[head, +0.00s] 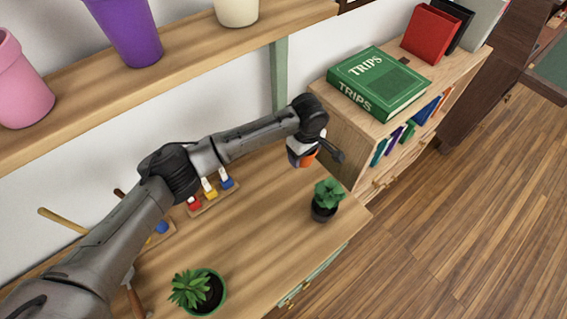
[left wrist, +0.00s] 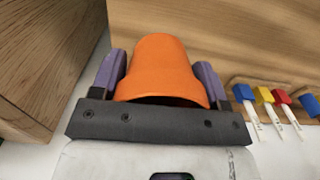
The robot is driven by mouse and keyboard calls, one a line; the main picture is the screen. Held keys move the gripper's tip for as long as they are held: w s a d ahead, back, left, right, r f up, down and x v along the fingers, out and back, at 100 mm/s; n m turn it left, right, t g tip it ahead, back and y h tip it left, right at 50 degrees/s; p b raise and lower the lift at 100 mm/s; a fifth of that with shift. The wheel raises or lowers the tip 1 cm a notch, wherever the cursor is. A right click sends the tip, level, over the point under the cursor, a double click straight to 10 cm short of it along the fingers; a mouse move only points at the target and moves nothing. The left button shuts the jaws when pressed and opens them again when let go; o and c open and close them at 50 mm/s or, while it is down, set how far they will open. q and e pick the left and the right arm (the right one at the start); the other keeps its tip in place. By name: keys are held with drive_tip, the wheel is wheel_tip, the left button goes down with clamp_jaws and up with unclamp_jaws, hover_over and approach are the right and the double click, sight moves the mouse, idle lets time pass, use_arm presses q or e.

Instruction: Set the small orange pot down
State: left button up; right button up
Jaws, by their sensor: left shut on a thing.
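The small orange pot (left wrist: 165,68) fills the middle of the left wrist view. It sits between the two purple-grey fingers of my left gripper (left wrist: 162,80), which is shut on it. In the head view only a bit of the orange pot (head: 308,160) shows under my left wrist, above the right part of the wooden tabletop (head: 262,215). My arm hides most of it there. I cannot tell whether the pot touches the tabletop. My right gripper is not in view.
A potted plant (head: 325,200) stands close in front of the gripper, and a green-potted succulent (head: 198,291) stands at the front. A wooden bookcase (head: 345,140) with a green book (head: 378,82) is at the right. Red, yellow and blue tools (head: 210,190) lie left. A shelf (head: 190,62) crosses above.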

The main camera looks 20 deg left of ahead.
use_arm(q)
drive_tip(key=b, duration=0.1)
hover_over(286, 168)
wheel_tip(286, 168, down, 3)
drive_tip(key=shift+f, duration=0.15)
drive_tip(key=shift+f+b, duration=1.05)
drive_tip(key=shift+f, duration=0.95)
drive_tip(key=shift+w+p, duration=0.1)
drive_tip(key=shift+p, duration=0.2)
drive_tip(key=o, duration=0.9)
drive_tip(key=shift+f, duration=0.1)
